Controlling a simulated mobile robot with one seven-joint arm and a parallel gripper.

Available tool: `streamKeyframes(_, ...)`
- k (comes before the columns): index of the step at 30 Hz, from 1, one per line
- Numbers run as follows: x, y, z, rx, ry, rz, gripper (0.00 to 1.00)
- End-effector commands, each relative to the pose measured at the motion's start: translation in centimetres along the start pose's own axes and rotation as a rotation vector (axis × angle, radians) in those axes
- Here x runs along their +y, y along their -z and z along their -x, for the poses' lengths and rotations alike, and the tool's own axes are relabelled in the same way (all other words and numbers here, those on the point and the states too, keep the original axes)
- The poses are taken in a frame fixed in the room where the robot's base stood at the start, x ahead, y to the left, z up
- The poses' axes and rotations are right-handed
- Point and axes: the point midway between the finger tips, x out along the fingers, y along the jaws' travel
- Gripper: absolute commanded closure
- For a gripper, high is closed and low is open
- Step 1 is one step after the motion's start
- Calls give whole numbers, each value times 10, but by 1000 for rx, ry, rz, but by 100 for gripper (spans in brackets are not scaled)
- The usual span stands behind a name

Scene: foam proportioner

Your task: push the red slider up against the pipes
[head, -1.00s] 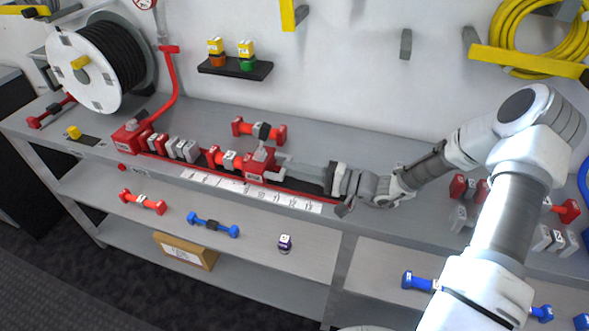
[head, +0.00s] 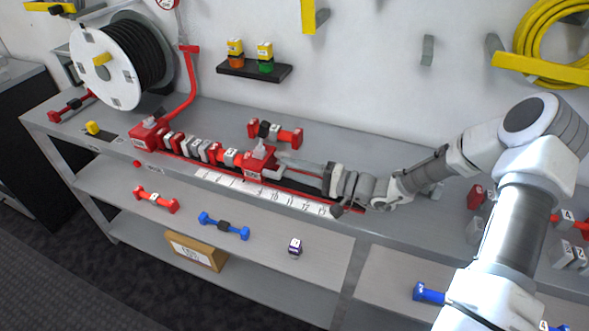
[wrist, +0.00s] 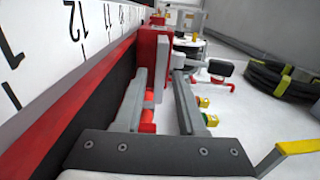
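The red slider (head: 257,164), with a light grey piece on top, sits on the red-edged rail along the workbench. A row of red and grey pipes (head: 196,147) lies on the rail to its left, up to a red end block (head: 147,135). The row looks closed up against the slider, though any tiny gap is too small to tell. My gripper (head: 284,167) is at the slider's right side. In the wrist view, its two fingers (wrist: 160,80) are apart and point at the red slider (wrist: 150,48), with a grey plate between or just beyond the tips.
A white numbered scale (head: 262,193) runs along the rail's front. A loose red pipe with a black middle (head: 274,132) lies behind the slider. A hose reel (head: 108,62) stands at the far left. The lower shelf holds red and blue pipes.

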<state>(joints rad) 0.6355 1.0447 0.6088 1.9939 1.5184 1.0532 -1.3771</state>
Motion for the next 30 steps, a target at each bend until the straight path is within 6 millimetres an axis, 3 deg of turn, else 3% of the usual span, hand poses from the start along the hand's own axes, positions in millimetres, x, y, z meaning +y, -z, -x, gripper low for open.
streamKeyframes(9, 0, 0, 1, 0, 0, 0, 54)
streamKeyframes(13, 0, 0, 11, 1, -1, 0, 54)
streamKeyframes(24, 0, 1, 85, 4, -1, 1, 54)
streamKeyframes(30, 0, 0, 113, 2, 1, 1, 54)
